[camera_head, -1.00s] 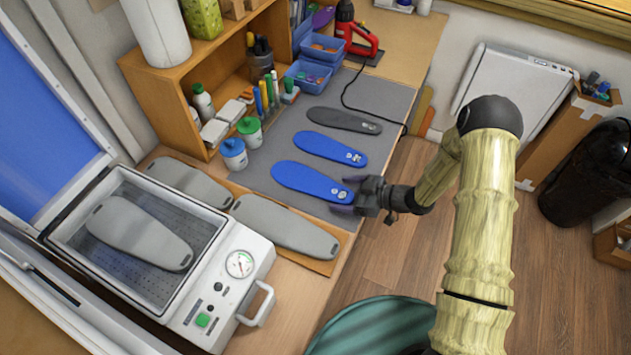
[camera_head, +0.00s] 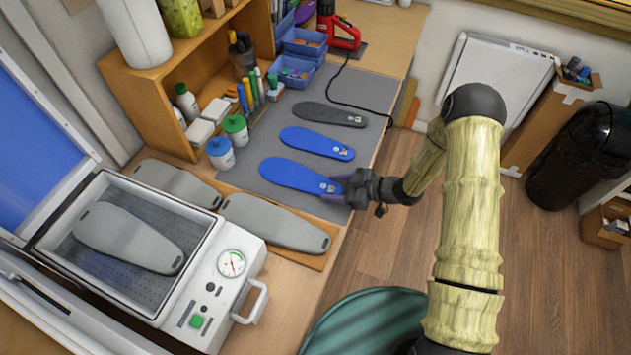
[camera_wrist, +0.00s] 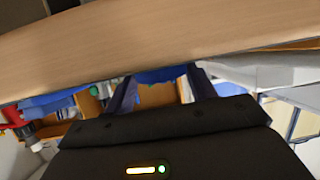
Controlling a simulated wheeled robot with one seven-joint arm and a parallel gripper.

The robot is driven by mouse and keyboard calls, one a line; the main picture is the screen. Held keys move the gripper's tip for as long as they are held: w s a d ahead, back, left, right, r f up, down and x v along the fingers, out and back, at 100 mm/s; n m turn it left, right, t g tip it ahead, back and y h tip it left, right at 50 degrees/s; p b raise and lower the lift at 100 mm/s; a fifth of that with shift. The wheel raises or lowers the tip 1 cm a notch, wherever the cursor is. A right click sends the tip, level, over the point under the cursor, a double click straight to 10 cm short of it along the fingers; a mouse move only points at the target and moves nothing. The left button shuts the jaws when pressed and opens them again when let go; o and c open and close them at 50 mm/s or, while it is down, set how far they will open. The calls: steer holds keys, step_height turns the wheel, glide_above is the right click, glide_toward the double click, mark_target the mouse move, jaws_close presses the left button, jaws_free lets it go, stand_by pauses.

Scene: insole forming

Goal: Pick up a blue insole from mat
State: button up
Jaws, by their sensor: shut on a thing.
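Two blue insoles lie on the grey mat (camera_head: 355,95). The nearer, larger blue insole (camera_head: 298,176) has its right end between the fingers of my gripper (camera_head: 343,188), which is shut on it. The smaller blue insole (camera_head: 317,143) lies just behind it, apart from my gripper. In the wrist view, the fingers of my gripper (camera_wrist: 163,88) have a strip of blue insole (camera_wrist: 160,75) between them. I cannot tell whether the held insole is clear of the mat.
A dark grey insole (camera_head: 331,115) lies at the back of the mat. Grey foot forms (camera_head: 275,222) lie on a board at the front. A forming press (camera_head: 190,260) with a gauge stands at the left. A cable crosses the mat's back right.

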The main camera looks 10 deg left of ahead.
step_height(320, 180, up, 10)
steer(key=b, duration=0.2)
stand_by(0.4)
